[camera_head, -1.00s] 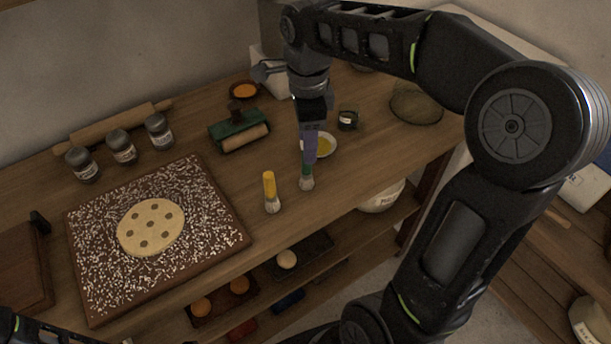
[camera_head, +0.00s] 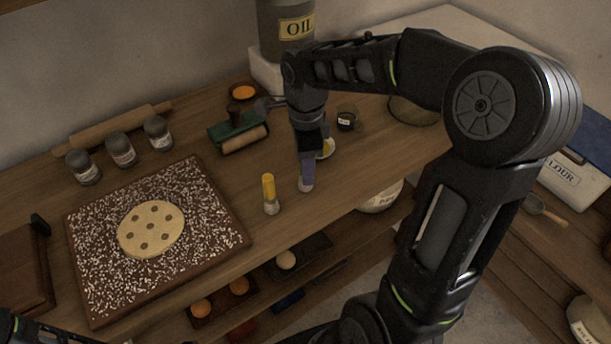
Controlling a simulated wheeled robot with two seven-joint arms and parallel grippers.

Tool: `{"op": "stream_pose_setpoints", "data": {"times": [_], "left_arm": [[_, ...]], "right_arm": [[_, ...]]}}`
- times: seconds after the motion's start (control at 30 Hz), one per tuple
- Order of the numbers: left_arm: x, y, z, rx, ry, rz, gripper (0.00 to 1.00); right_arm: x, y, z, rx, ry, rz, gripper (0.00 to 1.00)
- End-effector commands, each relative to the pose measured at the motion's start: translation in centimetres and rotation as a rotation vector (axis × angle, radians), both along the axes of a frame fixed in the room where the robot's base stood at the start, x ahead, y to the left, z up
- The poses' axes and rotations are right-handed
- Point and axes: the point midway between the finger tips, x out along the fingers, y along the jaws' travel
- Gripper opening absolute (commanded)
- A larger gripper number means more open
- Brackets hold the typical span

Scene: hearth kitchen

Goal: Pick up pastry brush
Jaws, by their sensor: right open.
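Two small upright brushes stand on the wooden worktop. One brush (camera_head: 270,195) has a yellow handle and a pale lower end, and stands clear of my gripper. The other (camera_head: 306,187) shows only its pale lower end; its handle is hidden behind my right gripper. My right gripper (camera_head: 307,176) points down over this second brush, open, with its fingers low around or in front of the handle; I cannot tell whether they touch it. At the bottom left only a piece of my left arm shows, and its gripper is out of view.
A floured board (camera_head: 215,250) with spotted dough (camera_head: 150,229) lies left. The worktop's front edge is close to the brushes.

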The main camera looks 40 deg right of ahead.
Motion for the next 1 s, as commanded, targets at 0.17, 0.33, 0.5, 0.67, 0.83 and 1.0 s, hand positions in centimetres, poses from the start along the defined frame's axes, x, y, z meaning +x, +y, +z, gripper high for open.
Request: {"op": "stream_pose_setpoints", "data": {"times": [0.17, 0.33, 0.5, 0.67, 0.83, 1.0], "left_arm": [[-0.01, 0.0, 0.06, 0.0, 0.0, 0.0, 0.36], [-0.01, -0.01, 0.04, 0.0, 0.0, 0.0, 0.36], [-0.01, 0.0, 0.04, 0.0, 0.0, 0.0, 0.36], [-0.01, 0.0, 0.04, 0.0, 0.0, 0.0, 0.36], [-0.01, -0.01, 0.04, 0.0, 0.0, 0.0, 0.36], [-0.01, 0.0, 0.04, 0.0, 0.0, 0.0, 0.36]], "right_arm": [[0.02, 0.01, -0.95, 0.0, -0.001, 0.0, 0.49], [0.02, 0.01, -0.93, 0.0, -0.001, 0.0, 0.49], [0.02, 0.0, -0.91, 0.0, -0.001, 0.0, 0.49], [0.02, 0.0, -0.91, 0.0, -0.001, 0.0, 0.49], [0.02, 0.0, -0.9, 0.0, -0.001, 0.001, 0.38], [0.01, 0.01, -0.9, 0.0, -0.001, 0.0, 0.24]]}}
